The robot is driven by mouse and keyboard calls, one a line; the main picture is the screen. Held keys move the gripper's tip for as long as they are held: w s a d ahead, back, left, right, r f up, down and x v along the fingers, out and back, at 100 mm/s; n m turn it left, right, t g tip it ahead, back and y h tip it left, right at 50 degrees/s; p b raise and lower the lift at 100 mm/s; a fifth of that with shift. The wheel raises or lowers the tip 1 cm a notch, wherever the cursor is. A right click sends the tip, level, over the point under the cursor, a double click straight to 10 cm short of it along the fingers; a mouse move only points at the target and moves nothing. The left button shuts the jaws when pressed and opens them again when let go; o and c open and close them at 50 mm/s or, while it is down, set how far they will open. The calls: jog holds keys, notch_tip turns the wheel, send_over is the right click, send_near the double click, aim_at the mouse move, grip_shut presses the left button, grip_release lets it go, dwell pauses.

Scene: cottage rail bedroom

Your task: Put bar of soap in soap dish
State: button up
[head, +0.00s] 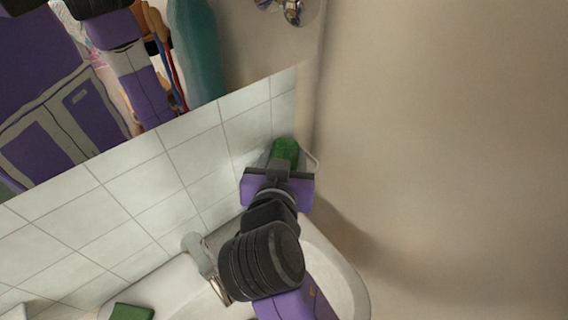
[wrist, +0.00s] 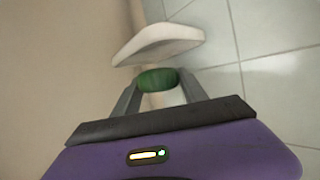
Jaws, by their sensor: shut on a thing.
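A green bar of soap (head: 285,149) is held between the fingers of my gripper (head: 281,160), close to the wall corner above the washbasin. In the wrist view my gripper (wrist: 158,84) is shut on the soap (wrist: 157,78), with one finger on each side. A white, plate-like piece that looks like the soap dish (wrist: 158,41) is just beyond the soap in the wrist view. In the head view only pale edges of the dish (head: 313,159) show around the soap and gripper. I cannot tell whether the soap touches the dish.
A white washbasin (head: 347,283) with a grey tap (head: 198,254) lies below my arm. A tiled wall (head: 140,190) with a mirror (head: 245,55) above is on the left, a plain beige wall (head: 450,150) on the right. Another green block (head: 131,312) lies at the bottom left.

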jog(key=shift+w+f, duration=0.15)
jog(key=shift+f, duration=1.25)
jog(key=shift+f, duration=0.15)
jog(key=o, duration=1.2)
jog(key=shift+c, duration=0.2)
jog(key=shift+r+p, duration=0.25)
jog(key=shift+p, duration=0.05)
jog(key=b+v, duration=0.1)
jog(key=v, duration=1.1)
